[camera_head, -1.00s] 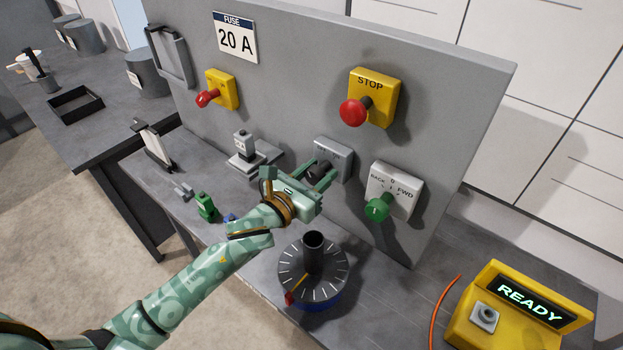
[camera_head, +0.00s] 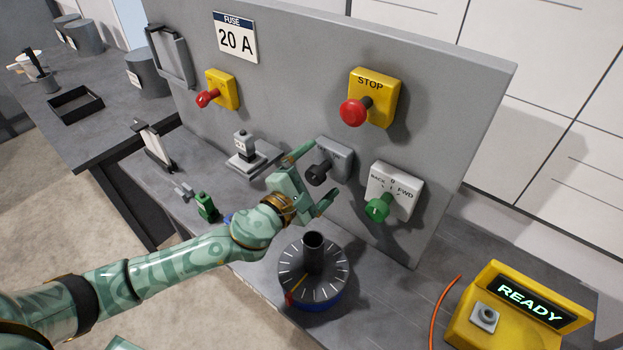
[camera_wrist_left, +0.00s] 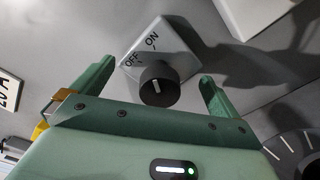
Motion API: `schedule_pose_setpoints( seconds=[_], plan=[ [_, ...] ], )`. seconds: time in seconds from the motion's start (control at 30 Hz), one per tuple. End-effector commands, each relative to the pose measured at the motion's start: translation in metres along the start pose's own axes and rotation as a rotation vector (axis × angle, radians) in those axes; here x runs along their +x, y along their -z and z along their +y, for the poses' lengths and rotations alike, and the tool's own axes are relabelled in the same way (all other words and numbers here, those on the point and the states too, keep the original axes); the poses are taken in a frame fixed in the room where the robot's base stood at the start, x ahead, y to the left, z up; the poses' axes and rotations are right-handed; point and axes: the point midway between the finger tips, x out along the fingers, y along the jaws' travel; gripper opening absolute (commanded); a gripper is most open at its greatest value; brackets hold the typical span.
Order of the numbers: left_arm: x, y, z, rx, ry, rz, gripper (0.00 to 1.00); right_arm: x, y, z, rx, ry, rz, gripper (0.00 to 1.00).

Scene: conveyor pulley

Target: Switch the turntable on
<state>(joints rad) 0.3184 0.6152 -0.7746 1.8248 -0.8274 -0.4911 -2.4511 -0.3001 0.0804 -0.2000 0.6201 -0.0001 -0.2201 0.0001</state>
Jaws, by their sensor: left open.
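A grey switch box with a black knob (camera_head: 317,174) is mounted on the upright grey panel. In the left wrist view the black knob (camera_wrist_left: 159,84) sits below the printed words OFF and ON, and its pale mark stands near vertical in the picture. My left gripper (camera_head: 314,176) is open in front of this switch. Its fingers lie on either side of the knob, apart from it. The turntable (camera_head: 290,258), a dark round dial with white ticks, a black post and a red pointer, stands on the bench below the gripper. My right gripper is not in view.
The panel also carries a red STOP button (camera_head: 355,110), a green BACK/0/FWD selector (camera_head: 378,209) and a red key-like switch (camera_head: 208,97). A yellow READY box (camera_head: 520,312) stands at right. A green item (camera_head: 206,206) and a fuse holder (camera_head: 243,152) lie left.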

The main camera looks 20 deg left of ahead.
Motion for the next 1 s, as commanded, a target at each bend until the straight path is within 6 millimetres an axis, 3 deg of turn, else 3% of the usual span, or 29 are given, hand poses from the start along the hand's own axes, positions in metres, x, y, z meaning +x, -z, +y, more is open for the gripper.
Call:
schedule_pose_setpoints(
  seconds=[0.17, 0.7, 1.0],
  plan=[
    [-0.005, 0.0, 0.0, -0.001, 0.001, 0.001, 1.0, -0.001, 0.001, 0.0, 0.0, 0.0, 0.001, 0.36],
    [-0.065, 0.0, 0.0, -0.001, 0.001, 0.001, 1.0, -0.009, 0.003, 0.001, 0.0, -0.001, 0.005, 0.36],
    [-0.07, 0.0, 0.0, -0.001, 0.0, 0.0, 1.0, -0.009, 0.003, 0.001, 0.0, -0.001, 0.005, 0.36]
  ],
)
